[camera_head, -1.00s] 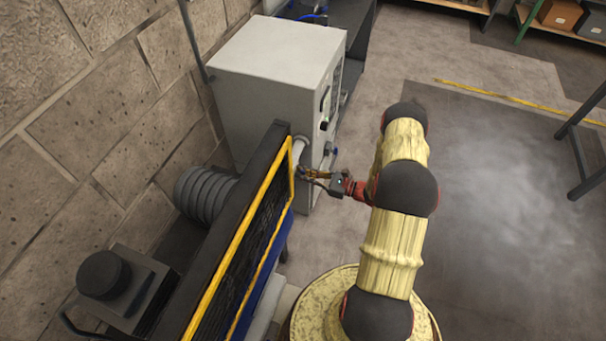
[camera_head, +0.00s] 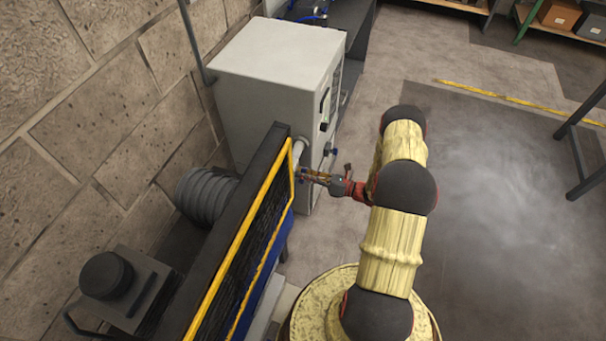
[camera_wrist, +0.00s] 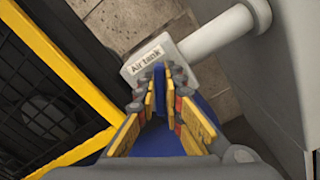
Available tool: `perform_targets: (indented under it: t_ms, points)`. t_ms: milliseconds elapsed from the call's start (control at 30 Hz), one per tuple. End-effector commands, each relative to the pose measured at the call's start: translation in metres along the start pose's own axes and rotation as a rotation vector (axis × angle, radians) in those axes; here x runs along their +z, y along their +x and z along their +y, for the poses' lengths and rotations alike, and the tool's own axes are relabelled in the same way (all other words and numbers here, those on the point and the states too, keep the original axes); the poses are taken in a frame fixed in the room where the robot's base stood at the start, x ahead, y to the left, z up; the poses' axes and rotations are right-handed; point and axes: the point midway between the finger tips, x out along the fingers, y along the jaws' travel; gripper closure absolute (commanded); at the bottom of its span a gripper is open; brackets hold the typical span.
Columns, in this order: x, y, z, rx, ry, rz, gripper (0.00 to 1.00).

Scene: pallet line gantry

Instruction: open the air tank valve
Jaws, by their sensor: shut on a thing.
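The air tank valve shows in the wrist view as a pale body with a label reading "Air tank" (camera_wrist: 146,60) and a blue handle (camera_wrist: 157,138) below it. My gripper (camera_wrist: 167,78) is shut on the blue handle, with the yellow finger pads on either side of it. Parts of the handle show between and to the right of the fingers; the rest is hidden. In the head view my gripper (camera_head: 302,174) reaches left to the gap between the yellow-edged guard and the grey cabinet. The valve is too small to make out there.
The yellow-edged black mesh guard (camera_head: 223,262) stands close left of my gripper. The grey cabinet (camera_head: 262,95) stands just behind it. A pale pipe (camera_wrist: 222,34) runs from the valve body. Open floor (camera_head: 500,190) lies to the right.

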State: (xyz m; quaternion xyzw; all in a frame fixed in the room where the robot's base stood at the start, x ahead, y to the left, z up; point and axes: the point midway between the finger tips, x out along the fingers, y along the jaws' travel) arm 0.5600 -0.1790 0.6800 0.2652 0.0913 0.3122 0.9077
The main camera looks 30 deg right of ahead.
Motion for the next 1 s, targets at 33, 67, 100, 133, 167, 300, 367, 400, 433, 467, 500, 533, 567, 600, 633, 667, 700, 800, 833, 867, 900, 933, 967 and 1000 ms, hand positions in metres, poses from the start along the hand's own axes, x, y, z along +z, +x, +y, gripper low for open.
perform_targets:
  t_ms: [33, 67, 100, 133, 167, 300, 367, 400, 433, 467, 500, 533, 567, 600, 633, 667, 700, 800, 833, 867, 900, 933, 967, 1000]
  points:
    - [0.0005, -0.0002, -0.0005, -0.001, 0.044, 0.0, 1.0]
    - [0.0004, -0.0002, -0.0007, -0.001, 0.073, 0.0, 1.0]
    - [0.0003, -0.0002, -0.0009, -0.001, 0.111, 0.0, 1.0]
    - [0.0002, -0.0002, -0.0011, -0.001, 0.14, 0.0, 1.0]
    - [0.0002, -0.0002, -0.0013, -0.001, 0.168, 0.0, 1.0]
    - [0.0001, -0.0003, -0.0022, -0.001, 0.301, 0.0, 1.0]
    - [0.0, -0.0003, -0.0026, -0.001, 0.358, 0.0, 1.0]
    - [-0.0001, -0.0002, -0.0029, -0.001, 0.395, 0.0, 1.0]
    - [-0.0002, -0.0003, -0.0031, -0.001, 0.424, 0.0, 1.0]
    - [-0.0003, -0.0002, -0.0033, -0.001, 0.452, 0.0, 1.0]
    - [-0.0005, -0.0003, -0.0036, -0.001, 0.49, 0.0, 1.0]
    - [-0.0006, -0.0002, -0.0038, -0.001, 0.519, 0.0, 1.0]
    - [-0.0006, -0.0003, -0.004, -0.001, 0.547, -0.001, 1.0]
    - [-0.0008, -0.0003, -0.0042, -0.001, 0.584, -0.001, 1.0]
    - [-0.0009, -0.0003, -0.0044, -0.001, 0.611, -0.001, 1.0]
    - [-0.0009, -0.0003, -0.0046, -0.001, 0.637, -0.001, 1.0]
    - [-0.001, -0.0003, -0.0048, -0.002, 0.672, -0.001, 1.0]
    - [-0.0012, -0.0003, -0.0053, -0.002, 0.752, -0.001, 1.0]
    - [-0.0013, -0.0003, -0.0054, -0.002, 0.775, -0.001, 1.0]
    - [-0.0014, -0.0003, -0.0055, -0.002, 0.798, -0.001, 1.0]
    - [-0.0016, -0.0003, -0.0057, -0.002, 0.825, -0.001, 1.0]
    - [-0.0017, -0.0003, -0.0058, -0.002, 0.844, -0.001, 1.0]
    - [-0.0019, -0.0003, -0.0058, -0.002, 0.863, -0.001, 1.0]
    - [-0.0021, -0.0003, -0.0059, -0.002, 0.886, -0.001, 1.0]
